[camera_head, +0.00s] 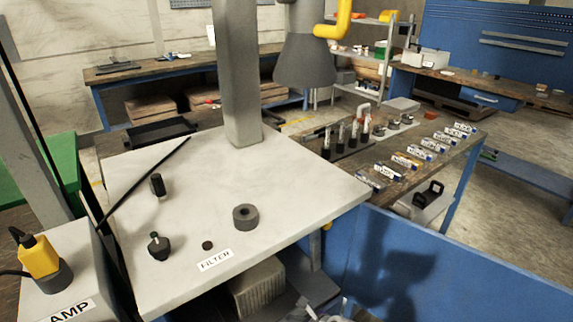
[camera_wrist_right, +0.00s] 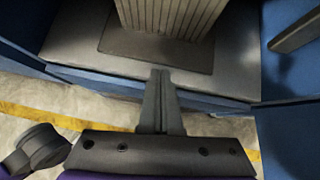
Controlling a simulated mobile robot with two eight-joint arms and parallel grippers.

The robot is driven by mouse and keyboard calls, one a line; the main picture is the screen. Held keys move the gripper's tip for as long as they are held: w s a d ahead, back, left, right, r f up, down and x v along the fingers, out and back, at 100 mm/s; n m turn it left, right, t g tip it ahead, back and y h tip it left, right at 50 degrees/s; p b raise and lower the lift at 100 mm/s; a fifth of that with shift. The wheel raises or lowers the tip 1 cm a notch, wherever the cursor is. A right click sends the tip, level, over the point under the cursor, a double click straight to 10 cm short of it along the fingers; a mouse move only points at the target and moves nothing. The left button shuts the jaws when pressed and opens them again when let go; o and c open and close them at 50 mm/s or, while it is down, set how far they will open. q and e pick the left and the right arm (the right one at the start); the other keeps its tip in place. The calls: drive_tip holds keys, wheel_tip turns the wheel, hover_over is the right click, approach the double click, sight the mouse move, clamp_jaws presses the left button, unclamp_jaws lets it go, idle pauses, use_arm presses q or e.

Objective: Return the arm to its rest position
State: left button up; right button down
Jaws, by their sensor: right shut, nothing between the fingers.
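A thick grey column (camera_head: 237,80) stands on the white tabletop (camera_head: 290,185). To its right at the top hangs a dark grey conical head (camera_head: 305,62) with a yellow bent handle (camera_head: 344,20). The picture's top edge cuts off the head's upper part and any link to the column. My right gripper (camera_wrist_right: 161,76) is shut and empty in the right wrist view, in front of a grey ribbed block (camera_wrist_right: 172,18) on a grey shelf. It is apart from the conical head. My left gripper is not in view.
The tabletop bears a grey ring (camera_head: 245,217), small dark knobs (camera_head: 158,246), a thin black rod (camera_head: 145,180) and a FILTER label (camera_head: 215,260). A yellow-topped lamp unit (camera_head: 40,258) is at left. A wooden bench (camera_head: 400,165) holds bottles and small boxes. A blue panel (camera_head: 440,265) stands at front right.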

drive_tip(key=s+d+r+n+g+h, duration=0.1)
drive_tip(key=s+d+r+n+h, duration=0.15)
drive_tip(key=s+d+n, duration=0.45)
drive_tip(key=s+d+r+n+h, duration=0.2)
drive_tip(key=s+d+r+n, duration=0.15)
drive_tip(key=s+n, duration=0.65)
drive_tip(key=s+d+r+n+g+h, duration=0.1)
drive_tip(key=s+d+r+n+h, duration=0.1)
drive_tip(key=s+d+r+n, duration=0.45)
use_arm(q)
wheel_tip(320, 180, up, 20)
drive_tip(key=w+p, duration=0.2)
drive_tip(key=p, duration=1.6)
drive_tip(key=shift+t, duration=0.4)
use_arm(e)
wheel_tip(320, 180, up, 18)
drive_tip(key=w+a+n, duration=0.1)
drive_tip(key=n, duration=0.2)
drive_tip(key=shift+w+a+f+n+t, duration=0.2)
drive_tip(key=shift+w+n+t, duration=0.05)
drive_tip(key=shift+n+t, duration=0.15)
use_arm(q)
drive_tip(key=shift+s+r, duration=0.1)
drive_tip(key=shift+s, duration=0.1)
use_arm(e)
drive_tip(key=shift+s+y, duration=0.15)
drive_tip(key=shift+y, duration=0.1)
